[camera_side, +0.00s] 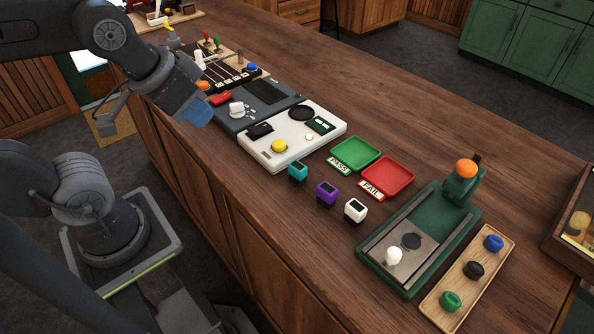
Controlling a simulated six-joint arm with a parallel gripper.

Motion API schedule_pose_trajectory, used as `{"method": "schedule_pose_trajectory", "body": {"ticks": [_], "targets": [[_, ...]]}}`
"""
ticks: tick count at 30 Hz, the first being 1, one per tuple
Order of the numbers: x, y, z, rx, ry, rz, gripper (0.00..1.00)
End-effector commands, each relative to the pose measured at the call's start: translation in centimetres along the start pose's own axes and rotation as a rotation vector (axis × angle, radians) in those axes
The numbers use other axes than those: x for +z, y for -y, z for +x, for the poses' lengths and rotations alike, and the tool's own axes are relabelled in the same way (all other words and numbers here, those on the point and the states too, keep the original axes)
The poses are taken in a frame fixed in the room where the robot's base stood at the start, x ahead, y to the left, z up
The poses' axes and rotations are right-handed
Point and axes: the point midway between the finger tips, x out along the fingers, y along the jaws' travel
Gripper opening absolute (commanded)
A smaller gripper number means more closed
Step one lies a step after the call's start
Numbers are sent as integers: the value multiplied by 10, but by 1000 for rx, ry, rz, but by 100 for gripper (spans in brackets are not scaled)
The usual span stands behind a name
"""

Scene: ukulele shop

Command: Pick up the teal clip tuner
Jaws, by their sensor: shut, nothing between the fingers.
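The teal clip tuner (297,171) stands on the wooden counter, just right of the white device with the yellow button. A purple tuner (326,193) and a white tuner (355,210) stand in a row with it, to its lower right. My gripper (200,110) is at the upper left, apart from the teal tuner and near the counter's front edge. It is shut and empty. The fingers are small and partly hard to make out here.
A white device (330,150) and a dark device (268,112) lie left of the tuners. A green PASS tray (376,150) and a red FAIL tray (408,170) lie behind them. A green fixture (462,236) and a wooden tray (497,262) stand right.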

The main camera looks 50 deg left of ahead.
Motion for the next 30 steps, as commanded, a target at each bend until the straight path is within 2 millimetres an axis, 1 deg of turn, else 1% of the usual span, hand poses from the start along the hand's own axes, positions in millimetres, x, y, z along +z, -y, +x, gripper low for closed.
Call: {"method": "schedule_pose_trajectory", "body": {"ticks": [10, 27, 30], "targets": [[0, 0, 0, 0, 0, 0, 0], [0, 0, 0, 0, 0, 0, 54], [0, 0, 0, 0, 0, 0, 54]]}}
